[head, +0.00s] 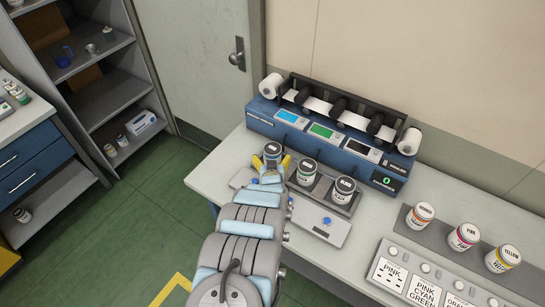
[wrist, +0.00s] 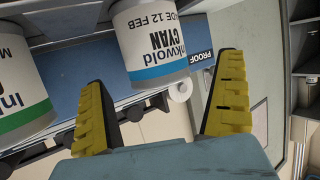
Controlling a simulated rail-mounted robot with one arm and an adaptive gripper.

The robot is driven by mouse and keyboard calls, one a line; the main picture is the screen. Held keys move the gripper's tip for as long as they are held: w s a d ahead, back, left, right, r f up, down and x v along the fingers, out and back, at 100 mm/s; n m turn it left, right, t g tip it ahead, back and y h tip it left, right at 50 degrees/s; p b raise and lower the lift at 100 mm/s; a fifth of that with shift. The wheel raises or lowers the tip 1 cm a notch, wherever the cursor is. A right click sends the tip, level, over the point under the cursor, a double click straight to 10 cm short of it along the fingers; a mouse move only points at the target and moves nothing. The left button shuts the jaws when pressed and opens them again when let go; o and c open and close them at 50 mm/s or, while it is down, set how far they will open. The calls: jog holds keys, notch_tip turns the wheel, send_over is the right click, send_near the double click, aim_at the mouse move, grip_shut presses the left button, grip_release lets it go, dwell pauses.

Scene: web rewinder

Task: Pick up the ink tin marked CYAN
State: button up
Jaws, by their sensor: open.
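The ink tin marked CYAN (wrist: 155,42) shows at the top of the wrist view, white with a blue band and "Inkwold" lettering. In the head view the leftmost tin of a row of three (head: 272,150) stands at my gripper (head: 272,162). My gripper is open, its two yellow fingers spread. In the wrist view the fingertips (wrist: 166,72) point toward the tin, with visible space beside it; the tin's top is cut off by the frame edge. I cannot tell how far it sits between the fingers.
A green-banded tin (wrist: 18,92) stands close beside it; in the head view the middle tin (head: 307,172) and right tin (head: 343,190) share the row. A blue machine with screens (head: 320,132) stands behind. More tins (head: 464,236) stand at the right, behind a label panel (head: 425,285).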

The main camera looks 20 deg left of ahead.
aim_at(272, 151)
jog(key=shift+w+f, duration=0.2)
jog(key=shift+w, duration=0.25)
jog(key=shift+w+a+f, duration=0.1)
jog(key=shift+w+a, duration=0.1)
jog(key=shift+w, duration=0.5)
jog(key=shift+w+a+f+b, duration=0.15)
jog(key=shift+w+f+b, duration=0.05)
jog(key=shift+w+b, duration=0.2)
jog(key=shift+w+a+f+b, duration=0.15)
jog(key=shift+w+a+b, duration=0.15)
jog(key=shift+w, duration=0.35)
jog(key=c, duration=1.2)
